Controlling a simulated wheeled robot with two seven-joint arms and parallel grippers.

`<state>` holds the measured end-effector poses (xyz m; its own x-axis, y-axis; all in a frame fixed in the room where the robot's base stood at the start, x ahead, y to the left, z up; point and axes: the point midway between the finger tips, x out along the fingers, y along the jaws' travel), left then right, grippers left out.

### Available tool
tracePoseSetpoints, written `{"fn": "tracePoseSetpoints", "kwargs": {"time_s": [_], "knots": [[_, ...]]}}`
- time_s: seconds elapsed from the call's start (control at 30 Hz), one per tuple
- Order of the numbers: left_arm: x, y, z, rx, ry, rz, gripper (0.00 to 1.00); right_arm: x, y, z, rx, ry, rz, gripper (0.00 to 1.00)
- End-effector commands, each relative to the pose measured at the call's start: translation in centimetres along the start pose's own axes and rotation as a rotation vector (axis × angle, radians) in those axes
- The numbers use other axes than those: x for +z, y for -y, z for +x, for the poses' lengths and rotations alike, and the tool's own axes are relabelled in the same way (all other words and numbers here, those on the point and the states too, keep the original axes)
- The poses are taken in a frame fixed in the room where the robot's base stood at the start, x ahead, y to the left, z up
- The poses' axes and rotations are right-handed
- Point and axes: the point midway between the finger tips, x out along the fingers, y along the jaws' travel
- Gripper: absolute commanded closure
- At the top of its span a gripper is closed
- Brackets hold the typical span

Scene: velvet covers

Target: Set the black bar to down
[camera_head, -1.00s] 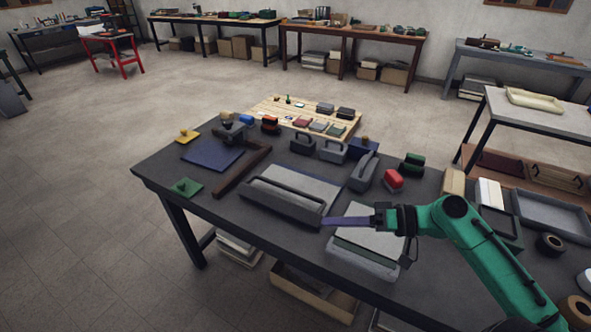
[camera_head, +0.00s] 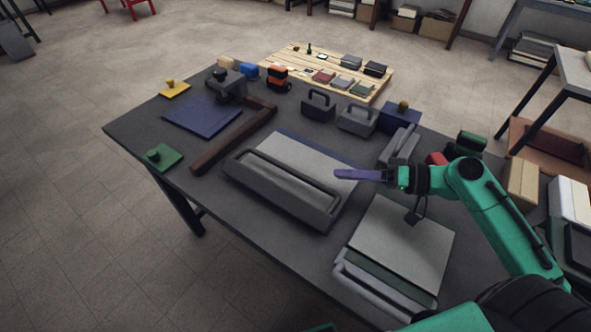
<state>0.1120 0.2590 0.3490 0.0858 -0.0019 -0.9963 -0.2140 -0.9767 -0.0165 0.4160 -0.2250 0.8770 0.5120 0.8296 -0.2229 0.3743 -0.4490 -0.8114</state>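A dark, black-grey bar (camera_head: 283,207) runs along the long front side of a grey slab-like device (camera_head: 300,160) in the middle of the table. Its ends bend back toward the device, and it looks low, but I cannot tell its exact height. My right gripper (camera_head: 340,175) has purple fingers pointing left over the device's right end, behind and right of the bar's right end. The fingers overlap in this view, so their gap is hidden. No contact with the bar shows. My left gripper is not in view.
A similar grey device (camera_head: 405,240) with a grey bar stands at the front right. A brown bar (camera_head: 237,138) and blue board (camera_head: 203,116) lie at the left. Grey handled blocks (camera_head: 357,119) stand behind. The table's front left is mostly clear.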

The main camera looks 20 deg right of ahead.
Motion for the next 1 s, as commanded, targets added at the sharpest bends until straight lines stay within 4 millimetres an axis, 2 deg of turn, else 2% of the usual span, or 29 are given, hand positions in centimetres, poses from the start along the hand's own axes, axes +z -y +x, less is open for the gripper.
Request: {"fn": "tracePoseSetpoints", "kwargs": {"time_s": [0.3, 0.5, 0.63, 0.87, 0.9, 0.97, 1.0], "knots": [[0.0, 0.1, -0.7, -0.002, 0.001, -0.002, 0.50, -0.2, 0.3, 7.4, -0.001, 0.001, -0.005, 0.68], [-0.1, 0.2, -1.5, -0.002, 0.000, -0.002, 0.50, -0.3, 0.3, 11.3, -0.001, -0.003, -0.001, 0.68], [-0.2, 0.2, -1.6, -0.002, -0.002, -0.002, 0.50, -0.2, 0.2, 12.6, 0.001, -0.002, -0.002, 0.68], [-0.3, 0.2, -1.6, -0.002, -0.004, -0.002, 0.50, 0.0, 0.1, 12.9, 0.001, 0.001, -0.002, 0.68], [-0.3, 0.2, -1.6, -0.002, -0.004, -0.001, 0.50, 0.0, 0.1, 12.9, 0.001, 0.001, -0.002, 0.76], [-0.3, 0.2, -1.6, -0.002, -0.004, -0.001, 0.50, 0.0, 0.1, 12.8, 0.001, 0.001, -0.001, 0.98], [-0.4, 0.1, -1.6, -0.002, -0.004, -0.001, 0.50, 0.0, 0.1, 12.8, 0.001, 0.001, -0.001, 1.00]]}}
